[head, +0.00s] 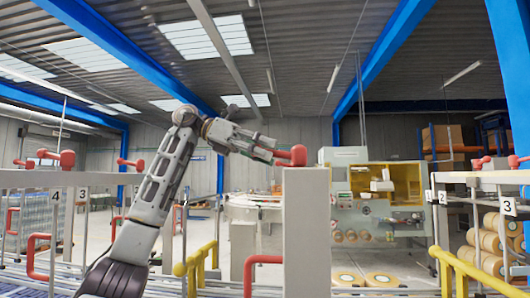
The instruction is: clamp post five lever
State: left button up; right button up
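A red lever (293,156) sits on top of a pale grey post (307,230) in the middle of the head view. No number shows on this post's visible face, so I cannot tell from a label that it is post five. My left gripper (270,150) is at the left end of this lever, with its fingers pointing right. The fingers overlap the lever's end in the picture; I cannot tell whether they are closed around it. My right gripper is not in view.
Posts labelled 4 (56,196) and 3 (83,195) stand left, with red levers on a rail above. Labels 2 (442,197) and 1 (429,195) show right. Yellow guard rails (196,266) and a red bar (262,262) stand near the middle post. A packing machine (378,195) is behind.

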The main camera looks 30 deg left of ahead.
pick_arm(q)
jog(key=v, duration=1.2)
jog(key=shift+s+a, duration=0.15)
jog(key=shift+a, duration=0.05)
jog(key=shift+f, duration=0.1)
dwell(0.5)
